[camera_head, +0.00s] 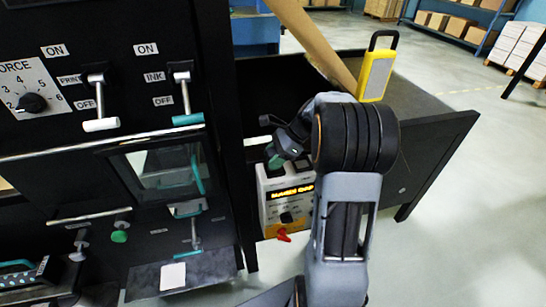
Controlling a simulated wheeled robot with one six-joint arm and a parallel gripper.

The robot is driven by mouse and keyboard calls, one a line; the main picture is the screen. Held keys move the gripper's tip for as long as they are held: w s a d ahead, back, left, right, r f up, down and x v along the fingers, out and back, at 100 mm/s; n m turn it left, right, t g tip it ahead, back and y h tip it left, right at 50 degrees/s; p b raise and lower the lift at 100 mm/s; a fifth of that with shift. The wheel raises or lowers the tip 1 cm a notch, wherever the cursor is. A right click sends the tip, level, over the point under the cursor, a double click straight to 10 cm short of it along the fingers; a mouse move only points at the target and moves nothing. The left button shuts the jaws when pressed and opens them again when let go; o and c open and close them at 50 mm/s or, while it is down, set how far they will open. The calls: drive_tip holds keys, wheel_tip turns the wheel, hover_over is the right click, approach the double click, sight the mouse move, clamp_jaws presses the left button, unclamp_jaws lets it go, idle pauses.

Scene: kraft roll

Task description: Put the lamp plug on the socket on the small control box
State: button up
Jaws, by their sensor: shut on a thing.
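The small control box (288,205) is a pale box with a lit orange text display, a dark knob and a red part at its lower front. It stands below my gripper, to the right of the big black machine. My gripper (276,148) is at the box's top left and is shut on a small dark green piece, which looks like the lamp plug (272,159). The socket on the box's top is hidden or too small to make out. I cannot tell whether the plug touches the box. The yellow lamp (376,74) with a black handle stands behind my arm.
The black machine (100,140) with levers and dials fills the left. A dark table (440,125) extends right behind my arm, and a long brown roll (310,40) slants above it. Shelves with boxes (465,22) stand far back.

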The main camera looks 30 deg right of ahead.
drive_tip(key=shift+f+b, duration=0.35)
drive_tip(key=shift+f, duration=0.3)
drive_tip(key=shift+f, duration=0.3)
drive_tip(key=shift+f, duration=0.2)
